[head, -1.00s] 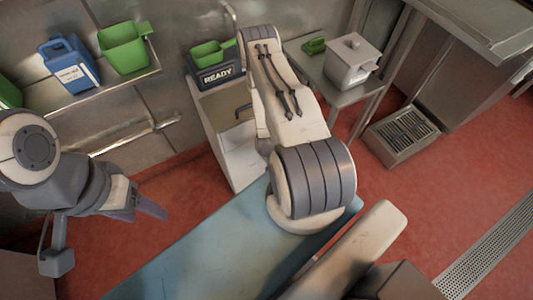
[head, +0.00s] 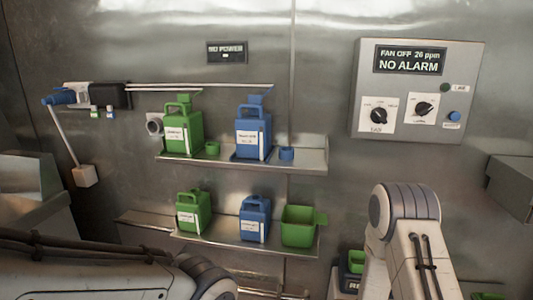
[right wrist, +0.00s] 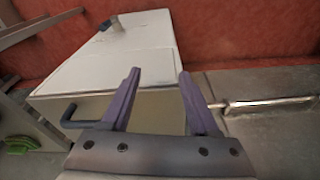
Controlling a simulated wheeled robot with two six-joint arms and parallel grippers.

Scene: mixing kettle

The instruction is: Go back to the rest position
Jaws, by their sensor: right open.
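My right gripper (right wrist: 159,73) shows in the right wrist view with its two purple fingers spread and nothing between them. A white cabinet (right wrist: 110,58) with a dark handle lies beyond the fingers. In the head view my right arm rises at the lower right and its gripper is out of sight. My left arm lies along the lower left edge of the head view, and its gripper is not in the picture.
The upper shelf (head: 312,158) and lower shelf (head: 195,239) hold green and blue jugs; a green scoop (head: 298,226) is on the lower one. A control panel (head: 465,75) reads "NO ALARM". A metal rod (right wrist: 268,102) is right of my right fingers.

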